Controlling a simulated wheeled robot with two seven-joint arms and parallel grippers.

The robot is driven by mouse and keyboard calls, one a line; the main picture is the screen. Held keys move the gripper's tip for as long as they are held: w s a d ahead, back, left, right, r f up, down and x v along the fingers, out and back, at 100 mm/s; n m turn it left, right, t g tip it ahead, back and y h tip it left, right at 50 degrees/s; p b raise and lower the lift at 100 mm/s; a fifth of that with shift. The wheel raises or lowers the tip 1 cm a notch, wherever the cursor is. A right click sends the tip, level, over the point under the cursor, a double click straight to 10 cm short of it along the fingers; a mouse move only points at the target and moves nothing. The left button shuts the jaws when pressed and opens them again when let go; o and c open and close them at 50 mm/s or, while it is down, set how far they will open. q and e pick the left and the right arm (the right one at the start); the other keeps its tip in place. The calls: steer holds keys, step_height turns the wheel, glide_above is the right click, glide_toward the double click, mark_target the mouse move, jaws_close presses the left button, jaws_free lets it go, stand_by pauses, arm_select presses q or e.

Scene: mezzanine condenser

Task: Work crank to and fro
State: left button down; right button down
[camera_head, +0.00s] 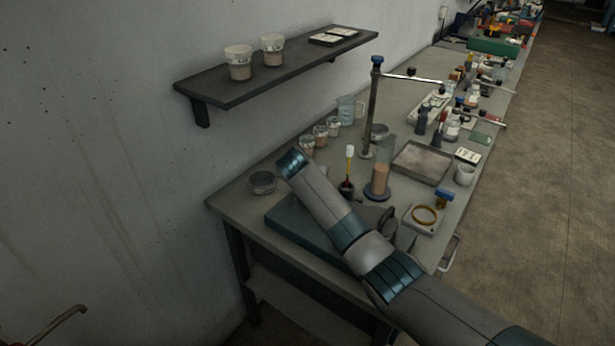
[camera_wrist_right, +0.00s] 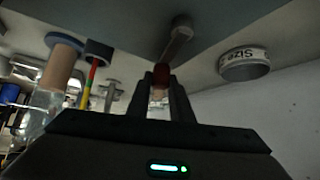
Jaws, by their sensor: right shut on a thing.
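In the right wrist view, my right gripper (camera_wrist_right: 160,80) is shut on the dark red knob (camera_wrist_right: 161,72) of the crank. The grey crank arm (camera_wrist_right: 179,38) runs from the knob up to a blue-grey surface (camera_wrist_right: 110,18). In the head view, my right arm reaches from the lower right over a dark teal block (camera_head: 283,222) at the near end of the bench. The crank and my right fingertips cannot be made out there, as my own arm covers that area. My left gripper is not in view.
A round tin (camera_head: 262,182) stands left of my arm. A dropper in a dark holder (camera_head: 347,188), a tan cylinder on a blue base (camera_head: 379,180) and a stand (camera_head: 371,110) are close on the right. A tray (camera_head: 422,162) lies beyond. A shelf (camera_head: 280,68) hangs above.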

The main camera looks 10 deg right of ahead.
steer(key=shift+s+d+m+h, duration=0.1)
steer(key=shift+d+m+h, duration=0.15)
steer(key=shift+m+h, duration=0.2)
steer(key=shift+r, duration=0.1)
steer(key=c, duration=1.6)
jaws_free()
steer(key=shift+o, duration=0.2)
steer(key=shift+s, duration=0.1)
steer(key=b+v, duration=0.4)
steer(key=v, duration=1.3)
steer(key=shift+r, duration=0.3)
